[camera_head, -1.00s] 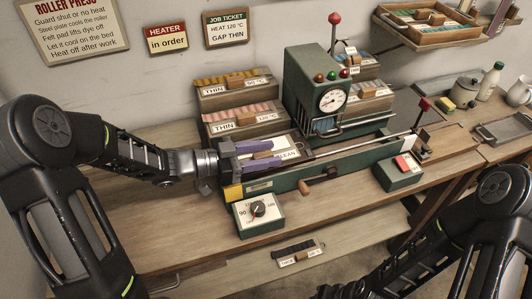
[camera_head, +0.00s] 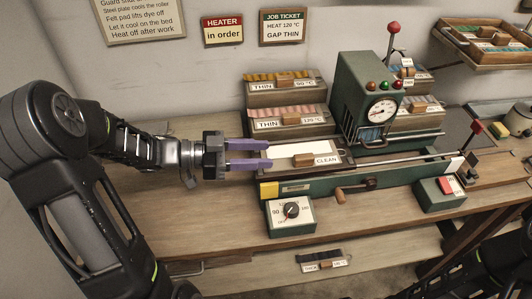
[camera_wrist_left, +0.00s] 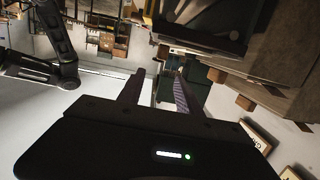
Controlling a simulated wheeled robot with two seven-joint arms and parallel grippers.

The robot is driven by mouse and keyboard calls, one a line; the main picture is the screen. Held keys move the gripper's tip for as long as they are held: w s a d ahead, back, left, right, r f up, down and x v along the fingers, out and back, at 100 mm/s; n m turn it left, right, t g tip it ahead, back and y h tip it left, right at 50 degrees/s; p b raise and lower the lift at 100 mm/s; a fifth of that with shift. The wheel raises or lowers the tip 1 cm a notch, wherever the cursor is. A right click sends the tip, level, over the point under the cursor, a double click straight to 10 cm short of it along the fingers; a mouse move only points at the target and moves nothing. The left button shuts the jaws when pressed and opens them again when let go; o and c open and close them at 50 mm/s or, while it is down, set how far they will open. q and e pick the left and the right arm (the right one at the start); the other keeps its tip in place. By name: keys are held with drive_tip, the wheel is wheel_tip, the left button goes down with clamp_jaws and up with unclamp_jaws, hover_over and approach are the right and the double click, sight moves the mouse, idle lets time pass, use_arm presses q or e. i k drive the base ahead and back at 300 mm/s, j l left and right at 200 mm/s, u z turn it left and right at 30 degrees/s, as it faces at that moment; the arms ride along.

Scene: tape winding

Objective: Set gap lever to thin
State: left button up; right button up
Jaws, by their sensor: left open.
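The green roller press (camera_head: 362,95) stands at the back of the bench with a dial and coloured lamps on its front. A lever with a red knob (camera_head: 394,27) rises from behind its top, leaning slightly right; small labels (camera_head: 407,62) sit beside it, too small to read surely. A second red-knobbed lever (camera_head: 476,127) stands at the bed's right end. My left gripper (camera_head: 270,154) is open, with purple fingers pointing right at the left end of the bed, well apart from both levers. Its fingers also show in the left wrist view (camera_wrist_left: 159,75). My right gripper is out of view.
A tray labelled CLEAN (camera_head: 347,159) lies on the press bed, just right of my left fingers. Two THIN racks (camera_head: 287,120) stand behind it. A heater dial box (camera_head: 290,232) and crank handle (camera_head: 340,194) are in front. The bench's left side (camera_head: 215,210) is clear.

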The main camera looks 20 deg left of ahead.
sight(393, 28)
drive_tip(key=k, duration=1)
